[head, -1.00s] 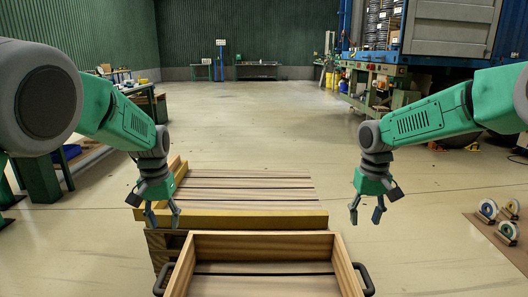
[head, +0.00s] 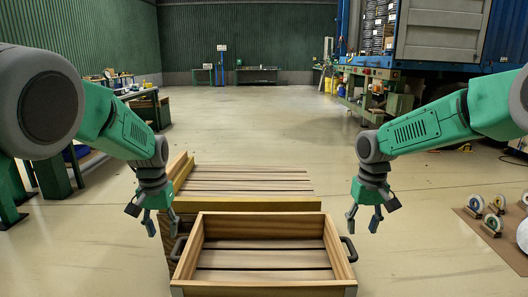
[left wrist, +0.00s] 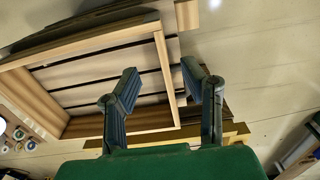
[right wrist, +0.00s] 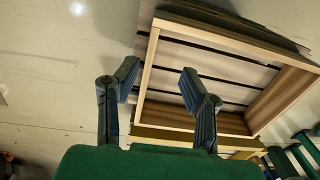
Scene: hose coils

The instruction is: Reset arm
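My left gripper (head: 162,222) is open and empty, hanging beside the left end of a wooden tray (head: 263,216). Its spread fingers (left wrist: 162,95) also show in the left wrist view, with the tray wall behind them. My right gripper (head: 364,220) is open and empty, hanging just right of the tray near its right dark handle (head: 349,249). Its fingers (right wrist: 158,95) show apart in the right wrist view. The tray is empty, with a slatted bottom. A left handle (head: 178,249) sits on its other side. No gripper touches a handle that I can see.
A slatted wooden pallet (head: 245,180) lies behind and under the tray. Hose coils on stands (head: 491,222) sit on a brown mat (head: 500,244) at the right. Benches (head: 145,105) stand at the left, a blue container (head: 440,38) at the back right. The middle floor is clear.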

